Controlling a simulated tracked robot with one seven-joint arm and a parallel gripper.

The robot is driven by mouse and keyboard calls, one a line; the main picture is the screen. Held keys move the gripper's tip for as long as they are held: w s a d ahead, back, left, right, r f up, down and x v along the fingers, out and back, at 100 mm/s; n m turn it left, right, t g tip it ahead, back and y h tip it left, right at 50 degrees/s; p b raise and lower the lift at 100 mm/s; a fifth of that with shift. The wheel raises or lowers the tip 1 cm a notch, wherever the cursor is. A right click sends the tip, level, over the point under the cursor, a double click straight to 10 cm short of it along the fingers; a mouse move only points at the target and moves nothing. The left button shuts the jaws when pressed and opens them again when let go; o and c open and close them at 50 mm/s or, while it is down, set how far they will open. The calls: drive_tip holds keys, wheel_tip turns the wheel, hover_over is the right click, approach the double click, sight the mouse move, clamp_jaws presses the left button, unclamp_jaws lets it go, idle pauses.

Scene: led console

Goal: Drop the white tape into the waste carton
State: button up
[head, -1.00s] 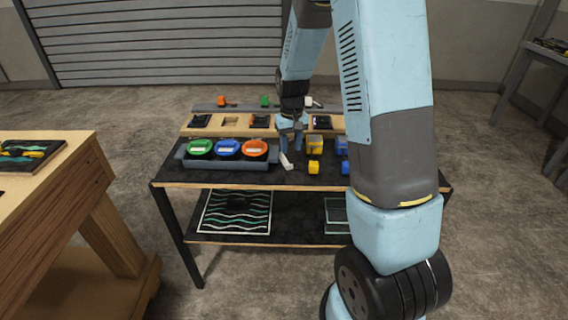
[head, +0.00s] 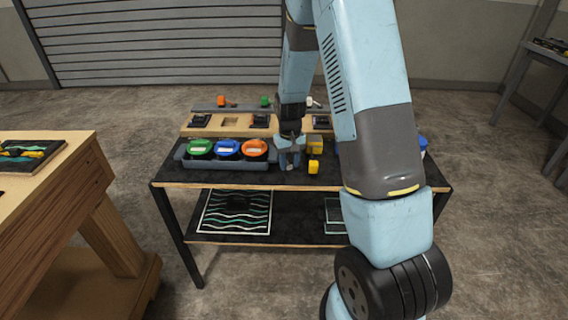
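My gripper (head: 289,160) points down over the dark tabletop (head: 282,180), just right of the grey tray and left of the yellow blocks. It is small in the head view, and I cannot tell whether its fingers are open or shut. I cannot make out the white tape apart from the gripper; it may be hidden by the fingers or between them. I cannot pick out a waste carton; my arm covers the right part of the table.
A grey tray (head: 228,165) holds green, blue and orange round items. A wooden strip (head: 230,131) with dark modules lies behind. A blue item (head: 422,144) shows right of my arm. A wooden bench (head: 60,185) stands at left.

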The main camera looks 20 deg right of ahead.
drive_tip(key=shift+c, duration=0.4)
clamp_jaws()
drive_tip(key=shift+r, duration=0.1)
